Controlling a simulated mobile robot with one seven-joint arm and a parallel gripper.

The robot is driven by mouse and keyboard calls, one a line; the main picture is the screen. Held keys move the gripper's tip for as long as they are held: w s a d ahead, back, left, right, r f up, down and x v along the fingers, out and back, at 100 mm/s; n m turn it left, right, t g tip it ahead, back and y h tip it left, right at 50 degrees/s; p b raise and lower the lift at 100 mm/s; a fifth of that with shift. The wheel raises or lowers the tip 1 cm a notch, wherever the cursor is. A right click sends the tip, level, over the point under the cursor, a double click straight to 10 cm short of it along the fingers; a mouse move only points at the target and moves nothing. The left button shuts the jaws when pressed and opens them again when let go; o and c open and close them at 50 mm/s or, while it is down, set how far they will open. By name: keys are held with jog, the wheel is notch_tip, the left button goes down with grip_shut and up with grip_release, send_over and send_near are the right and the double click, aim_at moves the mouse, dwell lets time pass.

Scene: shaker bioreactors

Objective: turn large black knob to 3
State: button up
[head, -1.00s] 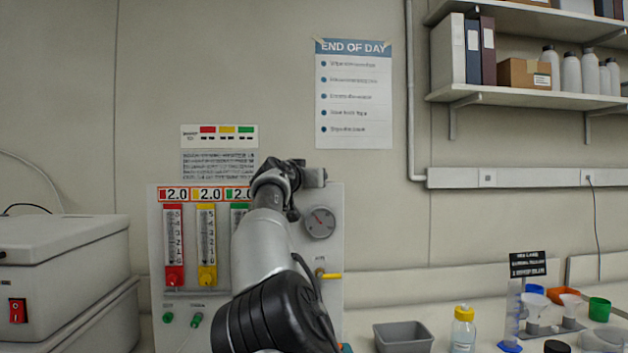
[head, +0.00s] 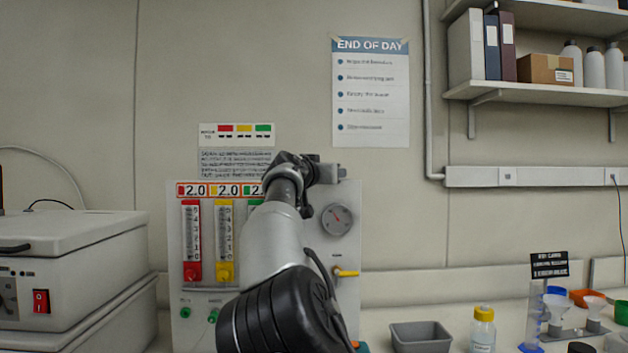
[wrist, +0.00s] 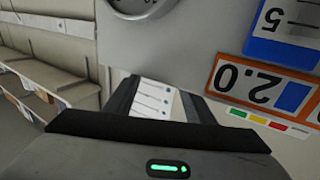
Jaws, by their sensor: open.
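A dark knob on a dial (head: 7,300) shows at the left edge of the head view, on the front of a grey box-shaped device (head: 75,240). The frame cuts it off, and I cannot read its setting. My gripper (wrist: 160,103) is open in the wrist view, its two dark fingers apart with nothing between them. In the head view my arm stands in front of the flowmeter panel, well right of the knob, and the gripper's fingers cannot be made out. The knob does not show in the wrist view.
The flowmeter panel (head: 353,290) has coloured tubes, a gauge (head: 337,219) and a yellow valve lever (head: 346,272). A red switch (head: 41,301) sits beside the knob. A grey bin (head: 420,337) and a yellow-capped bottle (head: 483,331) stand on the bench at right.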

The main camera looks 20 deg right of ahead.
jog(key=b+v, duration=0.6)
jog(key=v, duration=0.9)
jog(key=shift+b, duration=0.3)
jog(key=shift+s, duration=0.1)
